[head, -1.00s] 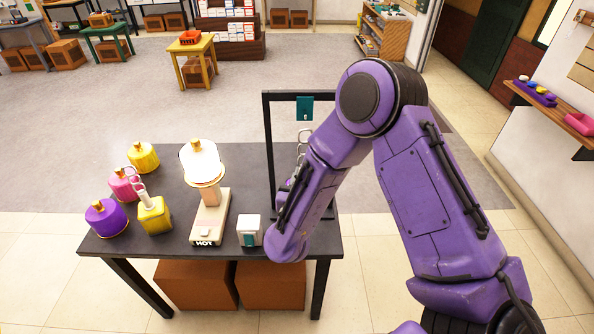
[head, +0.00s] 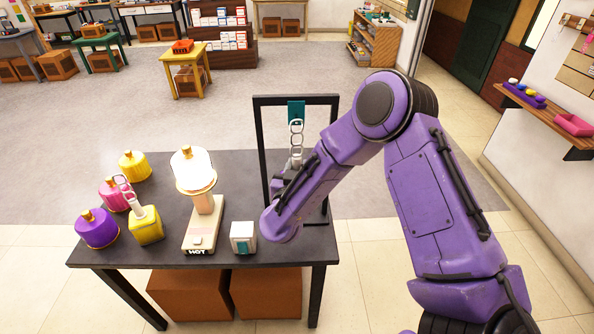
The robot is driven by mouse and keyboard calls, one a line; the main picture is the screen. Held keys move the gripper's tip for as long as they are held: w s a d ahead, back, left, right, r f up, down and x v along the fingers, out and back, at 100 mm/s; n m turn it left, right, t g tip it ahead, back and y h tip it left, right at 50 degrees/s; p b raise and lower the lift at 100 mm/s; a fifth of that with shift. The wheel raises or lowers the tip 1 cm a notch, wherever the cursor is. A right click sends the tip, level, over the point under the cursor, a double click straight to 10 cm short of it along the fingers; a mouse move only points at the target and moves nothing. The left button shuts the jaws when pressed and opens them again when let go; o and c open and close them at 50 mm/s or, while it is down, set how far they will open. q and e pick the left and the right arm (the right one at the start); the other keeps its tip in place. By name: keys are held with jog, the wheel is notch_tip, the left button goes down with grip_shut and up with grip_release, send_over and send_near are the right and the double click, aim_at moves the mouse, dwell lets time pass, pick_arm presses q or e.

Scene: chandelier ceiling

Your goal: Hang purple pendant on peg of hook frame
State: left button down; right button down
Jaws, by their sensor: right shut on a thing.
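The black hook frame (head: 258,150) stands on the right part of the dark table, with a teal plate (head: 296,108) at its top bar. A pendant's pale chain (head: 297,138) rises upright below the plate, its top link overlapping the plate's lower edge. I cannot tell whether that link is around the peg. My right gripper (head: 288,172) is shut on this pendant below the chain. My forearm hides much of the gripper and the pendant's body, so its colour does not show. A purple gold-capped jar-like thing (head: 97,230) stands at the table's left. My left gripper is not in view.
A lit lamp-like thing on a base marked HOT (head: 205,225) and a white-teal cube (head: 243,238) stand left of the frame. A yellow chained pendant (head: 147,228), a pink jar (head: 112,197) and a yellow jar (head: 134,166) crowd the table's left side.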

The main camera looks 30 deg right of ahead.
jog(key=shift+r, duration=0.15)
jog(key=shift+w+d, duration=0.1)
jog(key=shift+w, duration=0.05)
jog(key=shift+w+d, duration=0.1)
dwell(0.3)
jog(key=shift+x, duration=1.15)
jog(key=shift+w+a, duration=0.2)
jog(key=shift+w+d, duration=0.4)
jog(key=shift+w, duration=0.2)
